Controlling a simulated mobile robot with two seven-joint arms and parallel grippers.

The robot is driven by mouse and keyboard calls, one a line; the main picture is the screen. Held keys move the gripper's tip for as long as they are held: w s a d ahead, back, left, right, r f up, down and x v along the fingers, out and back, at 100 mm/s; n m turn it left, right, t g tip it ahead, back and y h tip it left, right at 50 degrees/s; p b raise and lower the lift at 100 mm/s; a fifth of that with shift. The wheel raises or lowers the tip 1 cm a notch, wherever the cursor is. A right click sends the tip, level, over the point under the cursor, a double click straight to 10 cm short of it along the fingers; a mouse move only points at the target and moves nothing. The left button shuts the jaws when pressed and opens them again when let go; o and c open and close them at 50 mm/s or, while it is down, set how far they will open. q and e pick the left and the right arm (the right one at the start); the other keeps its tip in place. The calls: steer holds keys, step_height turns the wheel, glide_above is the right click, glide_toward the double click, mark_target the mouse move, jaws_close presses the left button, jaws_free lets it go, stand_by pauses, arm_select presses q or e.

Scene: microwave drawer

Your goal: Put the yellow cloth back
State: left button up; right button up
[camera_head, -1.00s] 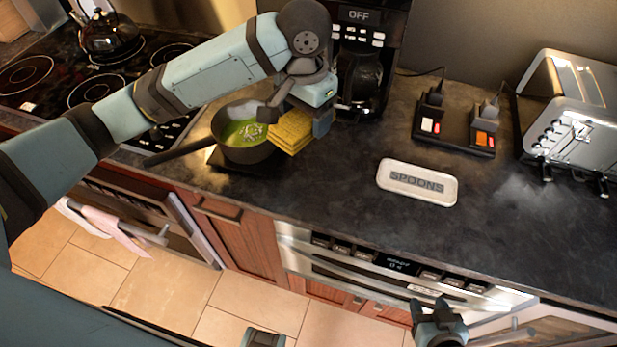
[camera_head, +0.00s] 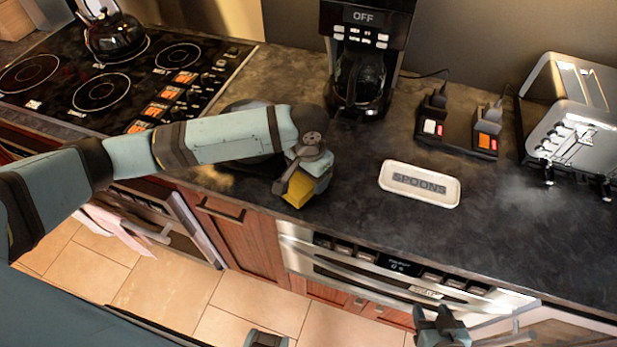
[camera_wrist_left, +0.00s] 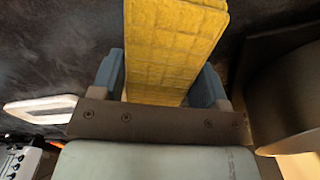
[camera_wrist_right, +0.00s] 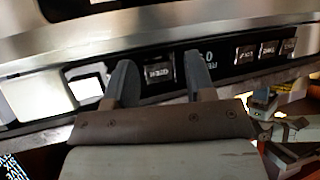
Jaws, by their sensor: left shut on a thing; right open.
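The yellow cloth (camera_wrist_left: 175,45) is a thick, quilted-looking block held between the fingers of my left gripper (camera_wrist_left: 165,85) in the left wrist view. In the head view the cloth (camera_head: 298,190) shows below my left gripper (camera_head: 300,180), over the dark counter (camera_head: 350,220) near its front edge. I cannot tell whether it touches the counter. My right gripper (camera_wrist_right: 160,85) is open and empty in front of the drawer control panel (camera_wrist_right: 215,60). It also shows at the lower right of the head view (camera_head: 440,325).
A dark pot (camera_head: 240,110) stands mostly hidden behind my left arm. The coffee maker (camera_head: 362,60), white spoon rest (camera_head: 420,183), plugged sockets (camera_head: 460,130) and toaster (camera_head: 575,115) stand on the counter. The stove (camera_head: 110,80) is at left. The counter's front middle is clear.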

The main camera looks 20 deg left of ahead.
arm_select(q)
steer(key=shift+f, duration=0.8)
steer(key=o, duration=0.9)
steer(key=shift+f, duration=0.1)
step_height(320, 180, up, 11)
steer(key=shift+r, duration=0.65)
